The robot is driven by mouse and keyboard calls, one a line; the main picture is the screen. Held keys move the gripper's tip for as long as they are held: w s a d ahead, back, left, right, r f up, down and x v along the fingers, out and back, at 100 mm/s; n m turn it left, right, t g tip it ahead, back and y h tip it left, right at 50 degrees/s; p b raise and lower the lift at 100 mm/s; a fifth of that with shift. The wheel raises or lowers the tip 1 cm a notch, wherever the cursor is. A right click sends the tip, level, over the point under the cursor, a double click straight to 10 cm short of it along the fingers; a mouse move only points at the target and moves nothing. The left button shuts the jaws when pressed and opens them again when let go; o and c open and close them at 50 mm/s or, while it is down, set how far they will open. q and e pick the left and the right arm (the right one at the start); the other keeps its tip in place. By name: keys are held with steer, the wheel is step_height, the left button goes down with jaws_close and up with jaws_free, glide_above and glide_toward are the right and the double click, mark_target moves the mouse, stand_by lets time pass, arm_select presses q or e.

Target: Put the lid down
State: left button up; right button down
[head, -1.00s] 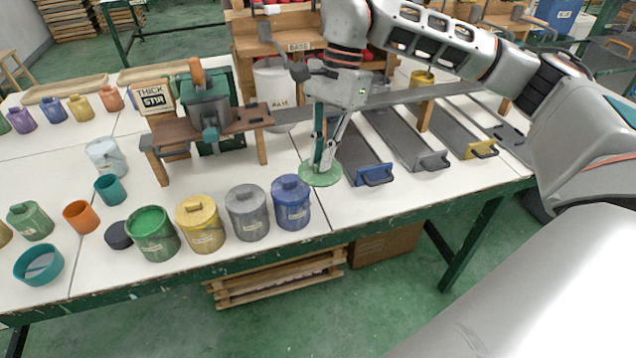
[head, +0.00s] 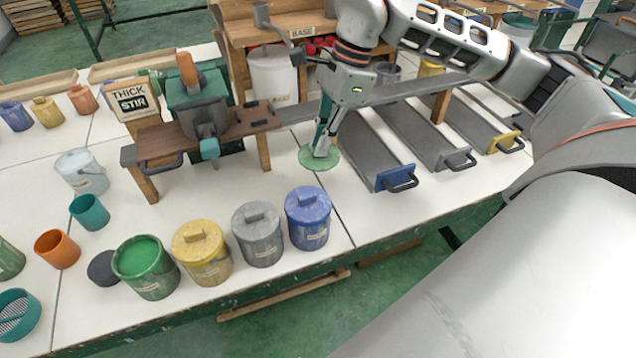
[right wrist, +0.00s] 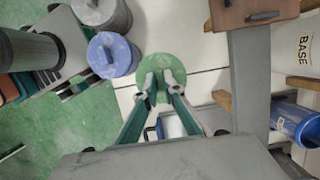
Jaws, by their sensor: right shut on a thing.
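The green round lid (head: 321,157) is at my right gripper's fingertips, low over the white table or on it; I cannot tell whether it touches. My right gripper (head: 322,150) is shut on the lid, its fingers pointing down. In the right wrist view the lid (right wrist: 161,85) shows flat between and beyond the fingertips (right wrist: 161,92). The open green paint can (head: 146,265), with green paint inside, stands at the front of the table, left of the lidded yellow can (head: 202,252). My left gripper is not in view.
Lidded grey (head: 258,235) and blue (head: 307,218) cans stand in front of the lid. The stirring stand (head: 250,118) is left of the gripper, and the grey tray with the blue end (head: 365,150) lies close to its right. White table shows between lid and cans.

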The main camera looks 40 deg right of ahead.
step_height(320, 180, down, 8)
steer(key=shift+b, duration=0.55)
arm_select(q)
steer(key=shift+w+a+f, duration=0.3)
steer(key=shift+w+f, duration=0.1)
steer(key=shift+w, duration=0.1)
arm_select(e)
steer(key=shift+f, duration=2)
arm_select(q)
steer(key=shift+b, duration=0.3)
arm_select(e)
steer(key=shift+f, duration=0.1)
steer(key=shift+f, duration=0.15)
steer(key=c, duration=2.2)
jaws_free()
steer(key=shift+o, duration=0.2)
